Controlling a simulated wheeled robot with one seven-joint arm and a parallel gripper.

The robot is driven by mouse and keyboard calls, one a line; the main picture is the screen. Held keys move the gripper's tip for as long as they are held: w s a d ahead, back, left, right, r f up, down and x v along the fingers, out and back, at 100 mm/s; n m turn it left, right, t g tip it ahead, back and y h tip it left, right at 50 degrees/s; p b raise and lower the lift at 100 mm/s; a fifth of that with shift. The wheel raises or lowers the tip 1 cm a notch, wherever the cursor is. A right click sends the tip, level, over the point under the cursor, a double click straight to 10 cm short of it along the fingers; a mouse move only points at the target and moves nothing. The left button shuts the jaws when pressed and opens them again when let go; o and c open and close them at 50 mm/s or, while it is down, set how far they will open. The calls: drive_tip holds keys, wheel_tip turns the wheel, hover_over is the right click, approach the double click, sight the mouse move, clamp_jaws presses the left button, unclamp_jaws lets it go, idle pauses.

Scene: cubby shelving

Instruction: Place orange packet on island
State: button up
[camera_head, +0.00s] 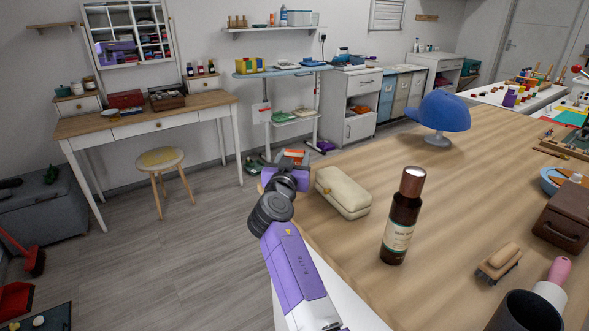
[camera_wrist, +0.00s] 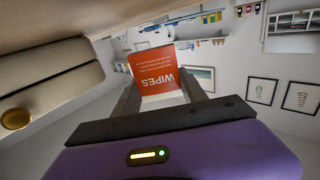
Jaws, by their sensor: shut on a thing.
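The orange packet (camera_wrist: 156,72), printed "WIPES", sits between the two fingers of my gripper (camera_wrist: 162,92), which is shut on it. In the head view the packet (camera_head: 294,154) shows as a small orange patch just beyond my gripper (camera_head: 288,168). My gripper is at the left edge of the wooden-topped island (camera_head: 340,262), beside a cream case (camera_head: 343,192). I cannot tell whether the packet is over the island top or just outside its edge. My gripper and arm hide part of the packet and the island's edge.
A brown bottle (camera_head: 402,220), a brush (camera_head: 499,262), a blue cap on a stand (camera_head: 440,112) and a brown box (camera_head: 567,215) stand on the island. Bare wood lies between the cream case and the cap. A stool (camera_head: 160,160) stands on the floor to the left.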

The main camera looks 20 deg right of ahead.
drive_tip(key=shift+f, duration=1.5)
drive_tip(key=shift+f+b, duration=0.2)
drive_tip(key=shift+b, duration=0.25)
drive_tip(key=o, duration=1.1)
drive_tip(key=shift+c, duration=0.2)
drive_tip(key=shift+r, duration=0.15)
drive_tip(key=shift+r+p, duration=0.2)
drive_tip(key=shift+p, duration=0.25)
drive_tip(key=v, duration=1.1)
drive_tip(key=shift+s+a+f, duration=0.15)
drive_tip(key=shift+s+f, duration=0.05)
drive_tip(key=shift+s, duration=0.05)
drive_tip(key=shift+s+a, duration=0.1)
drive_tip(key=shift+s, duration=0.1)
